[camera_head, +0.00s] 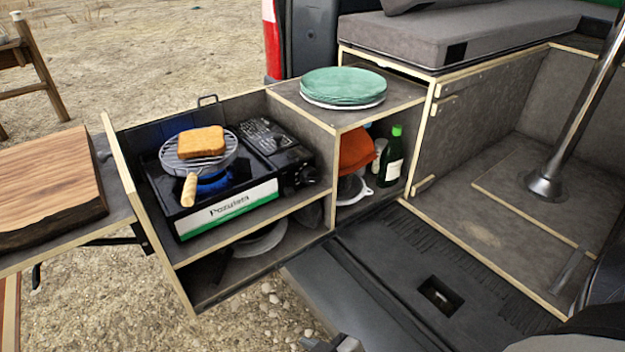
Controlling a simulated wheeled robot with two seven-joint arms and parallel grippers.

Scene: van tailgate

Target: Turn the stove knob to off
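A black portable gas stove (230,210) with a white and green front label stands on the upper shelf of the pull-out kitchen box. Its dark knob (303,174) is at the right end of the stove's front; its marked setting is too small to read. A blue flame (213,183) shows at the burner. A round wire grill with a wooden handle (189,190) sits over the burner with a slice of toast (201,142) on it. Neither of my grippers shows clearly. Parts of my own body appear at the bottom edge and lower right corner, away from the stove.
The grill handle juts forward over the stove's front left. The box's side walls (128,172) flank the stove. Green-topped plates (343,88) stand to its right, above a green bottle (391,158). A wooden board (48,187) lies on the left side table. Space before the knob is clear.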

